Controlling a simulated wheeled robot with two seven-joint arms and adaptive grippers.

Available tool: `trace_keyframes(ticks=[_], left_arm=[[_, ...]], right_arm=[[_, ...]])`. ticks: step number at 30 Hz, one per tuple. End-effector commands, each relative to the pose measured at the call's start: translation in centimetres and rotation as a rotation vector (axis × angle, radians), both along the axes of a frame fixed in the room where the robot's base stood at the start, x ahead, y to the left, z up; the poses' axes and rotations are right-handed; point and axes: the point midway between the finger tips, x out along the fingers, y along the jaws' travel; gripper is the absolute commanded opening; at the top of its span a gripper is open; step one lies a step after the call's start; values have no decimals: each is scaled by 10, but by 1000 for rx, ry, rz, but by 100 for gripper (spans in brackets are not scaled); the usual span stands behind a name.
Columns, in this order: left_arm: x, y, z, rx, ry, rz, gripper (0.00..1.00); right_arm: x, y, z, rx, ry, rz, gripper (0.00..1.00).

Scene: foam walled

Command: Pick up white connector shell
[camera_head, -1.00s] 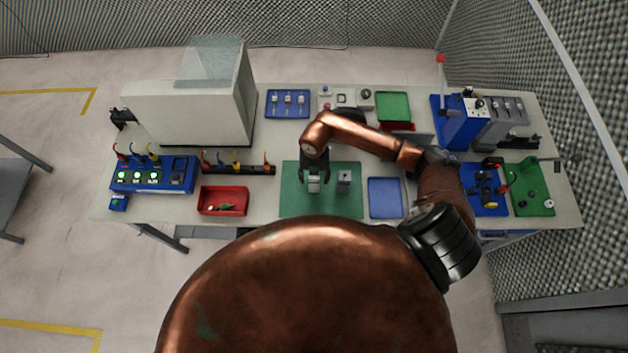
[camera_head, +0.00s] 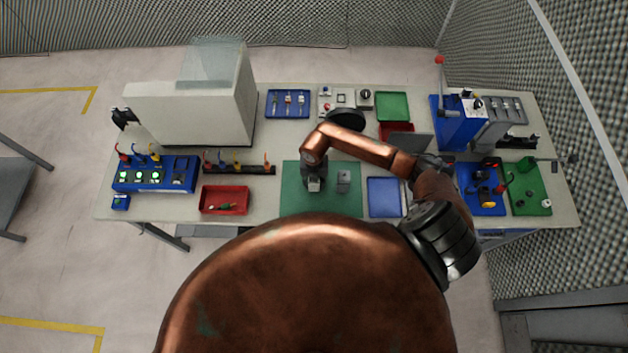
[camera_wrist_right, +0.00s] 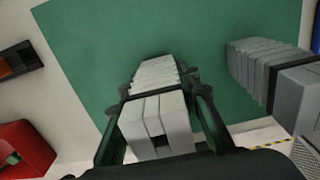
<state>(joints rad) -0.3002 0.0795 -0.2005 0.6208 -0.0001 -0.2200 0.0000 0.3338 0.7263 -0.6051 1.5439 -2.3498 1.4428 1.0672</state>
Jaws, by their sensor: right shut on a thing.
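The white connector shell (camera_wrist_right: 157,122) is a pale, ribbed, blocky piece over the green mat (camera_head: 292,205). My right gripper (camera_head: 313,186) is above the left-middle part of the mat, pointing down. In the right wrist view its two dark fingers (camera_wrist_right: 160,112) stand on either side of the shell and are shut on it. In the head view only a small pale end of the shell (camera_head: 314,187) shows under the gripper. I cannot tell whether it still touches the mat. My left gripper is not in view.
A similar grey connector piece (camera_head: 343,181) with a dark band stands just right of the held one. A red bin (camera_head: 223,201) is to the left and a blue tray (camera_head: 385,197) to the right. The mat's front strip is clear.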

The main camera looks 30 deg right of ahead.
Motion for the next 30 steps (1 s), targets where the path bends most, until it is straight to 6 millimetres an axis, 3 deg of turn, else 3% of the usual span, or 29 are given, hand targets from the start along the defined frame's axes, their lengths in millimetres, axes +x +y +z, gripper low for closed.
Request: trace_keyframes(ticks=[8,20,25,30], left_arm=[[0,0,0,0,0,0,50],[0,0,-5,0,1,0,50],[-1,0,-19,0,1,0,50],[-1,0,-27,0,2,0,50]], right_arm=[[0,0,0,0,0,0,3],[1,0,8,1,-3,1,3],[0,0,32,-2,-6,5,3],[-28,21,72,0,-5,8,3]])
